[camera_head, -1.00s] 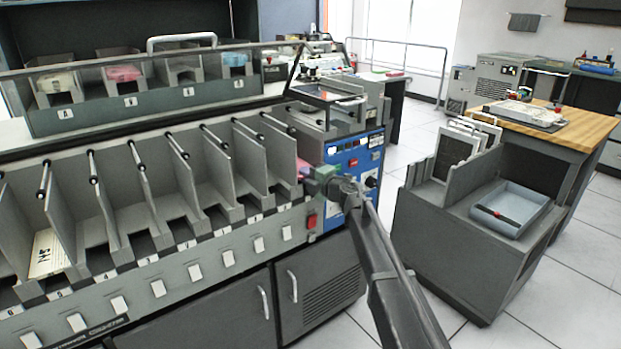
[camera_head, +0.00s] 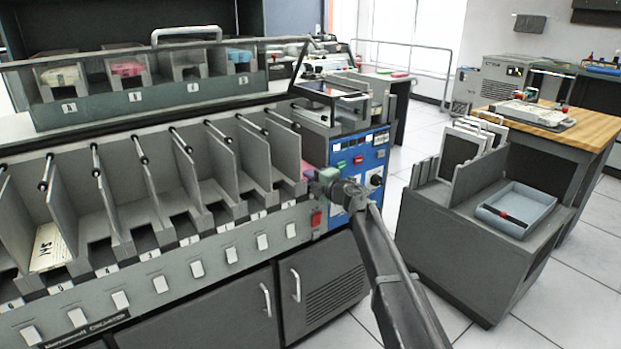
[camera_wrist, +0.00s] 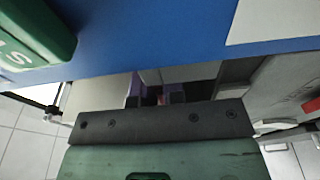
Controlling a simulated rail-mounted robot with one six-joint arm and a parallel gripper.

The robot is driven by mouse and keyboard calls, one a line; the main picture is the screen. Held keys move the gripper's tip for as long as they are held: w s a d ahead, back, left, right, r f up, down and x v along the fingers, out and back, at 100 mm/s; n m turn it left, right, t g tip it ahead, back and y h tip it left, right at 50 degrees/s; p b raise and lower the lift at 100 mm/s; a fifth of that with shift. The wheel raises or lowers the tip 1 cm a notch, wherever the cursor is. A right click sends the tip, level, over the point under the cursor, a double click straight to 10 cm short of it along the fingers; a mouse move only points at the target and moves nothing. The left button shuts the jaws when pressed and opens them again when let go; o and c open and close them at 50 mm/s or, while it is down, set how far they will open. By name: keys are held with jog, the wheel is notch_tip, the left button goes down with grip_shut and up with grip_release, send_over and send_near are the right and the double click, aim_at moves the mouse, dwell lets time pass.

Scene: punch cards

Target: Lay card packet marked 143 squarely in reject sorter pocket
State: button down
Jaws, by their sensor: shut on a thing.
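A cream card packet with handwritten digits, looking like 143 (camera_head: 48,247), leans in a pocket at the left of the grey sorter (camera_head: 190,265). My gripper (camera_head: 318,178) is far to its right, at the sorter's right end, in front of the blue control panel (camera_head: 352,160). It is shut beside a small pink thing (camera_head: 307,172) that it seems to hold; most of that thing is hidden. In the wrist view, my gripper (camera_wrist: 158,97) shows a dark bar, with small purple and reddish patches just beyond. I cannot tell which pocket is the reject one.
Several grey dividers with dark-tipped rods separate the pockets. A lettered rack (camera_head: 150,95) with coloured packets stands behind. To the right is a grey cart (camera_head: 475,255) with a blue-grey tray (camera_head: 540,197). A wooden-topped table (camera_head: 570,124) stands beyond. Tiled floor is clear at lower right.

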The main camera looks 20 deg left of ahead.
jog(key=c, duration=1.1)
grip_release()
jog(key=v, duration=1)
jog(key=shift+s+d, duration=0.15)
jog(key=shift+d, duration=0.2)
